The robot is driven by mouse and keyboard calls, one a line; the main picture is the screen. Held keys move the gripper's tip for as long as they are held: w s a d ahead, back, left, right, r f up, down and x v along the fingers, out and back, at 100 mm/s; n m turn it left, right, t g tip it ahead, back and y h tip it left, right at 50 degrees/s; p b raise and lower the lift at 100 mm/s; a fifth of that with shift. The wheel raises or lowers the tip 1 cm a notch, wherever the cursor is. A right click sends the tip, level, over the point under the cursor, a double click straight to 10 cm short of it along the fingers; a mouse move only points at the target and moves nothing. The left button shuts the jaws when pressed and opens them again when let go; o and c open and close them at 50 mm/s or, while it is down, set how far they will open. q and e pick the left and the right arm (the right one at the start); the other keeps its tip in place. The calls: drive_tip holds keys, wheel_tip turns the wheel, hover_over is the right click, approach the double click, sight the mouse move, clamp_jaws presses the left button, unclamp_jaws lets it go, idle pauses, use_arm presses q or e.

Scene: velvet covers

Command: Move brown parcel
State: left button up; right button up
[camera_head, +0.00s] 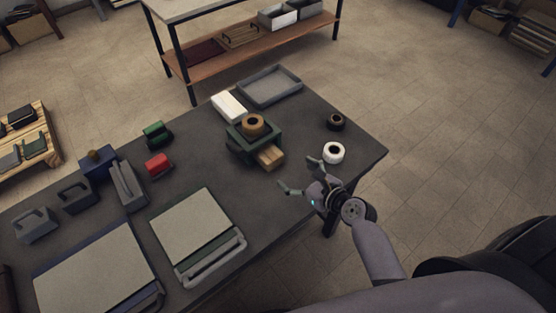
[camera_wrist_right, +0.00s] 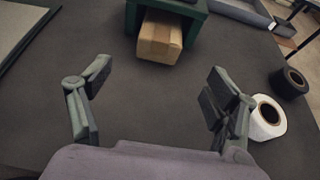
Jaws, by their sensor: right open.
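The brown parcel (camera_head: 269,156) is a small box sticking out of the front of a dark green holder (camera_head: 241,141) on the dark table. It also shows in the right wrist view (camera_wrist_right: 160,38), top centre, with its rear part hidden inside the holder. My right gripper (camera_head: 301,175) is open and empty at the table's front edge, in front of the parcel and apart from it. In the wrist view the parcel lies beyond and between the spread fingers (camera_wrist_right: 158,82). My left gripper is not in view.
A white tape roll (camera_head: 333,153) stands close to the right finger, with a black roll (camera_head: 336,121) behind it. A brown roll (camera_head: 253,124) sits on top of the holder. A grey tray (camera_head: 270,87) and white box (camera_head: 229,105) lie behind. The table between gripper and parcel is clear.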

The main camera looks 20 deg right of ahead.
sight(276, 161)
drive_tip(key=b+x, duration=0.1)
drive_tip(key=x, duration=1)
drive_tip(key=shift+w+a+f, duration=0.1)
drive_tip(key=shift+w+f, duration=0.1)
drive_tip(key=shift+w, duration=0.05)
drive_tip(key=shift+c, duration=0.2)
drive_tip(key=c, duration=1.5)
